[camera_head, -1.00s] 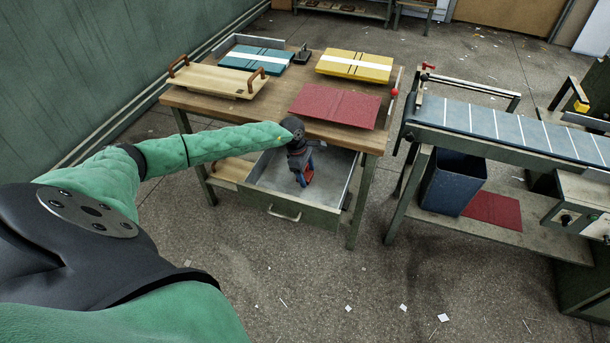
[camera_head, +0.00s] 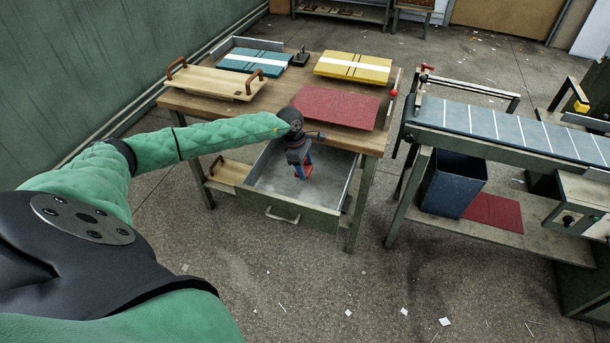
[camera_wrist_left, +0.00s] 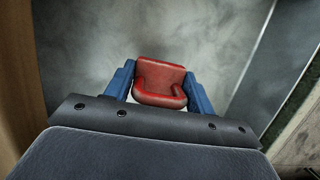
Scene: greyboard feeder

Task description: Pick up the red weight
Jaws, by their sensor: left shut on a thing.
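The red weight (camera_wrist_left: 160,80) is between the two blue fingers of my left gripper (camera_wrist_left: 159,92) in the left wrist view. The gripper is shut on it. In the head view the left gripper (camera_head: 304,170) points down over the open drawer (camera_head: 260,190) of the wooden table, and a bit of the red weight (camera_head: 307,172) shows at its fingertips. The drawer's grey floor is bare around it. The weight appears to be above the drawer floor. My right gripper is not in view.
On the tabletop (camera_head: 240,111) lie a wooden tray with handles (camera_head: 215,82), a teal board (camera_head: 256,61), a yellow board (camera_head: 354,66), a red sheet (camera_head: 335,105) and a dark stand (camera_head: 301,57). A conveyor (camera_head: 500,124) stands right, with a blue bin (camera_head: 452,184) below.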

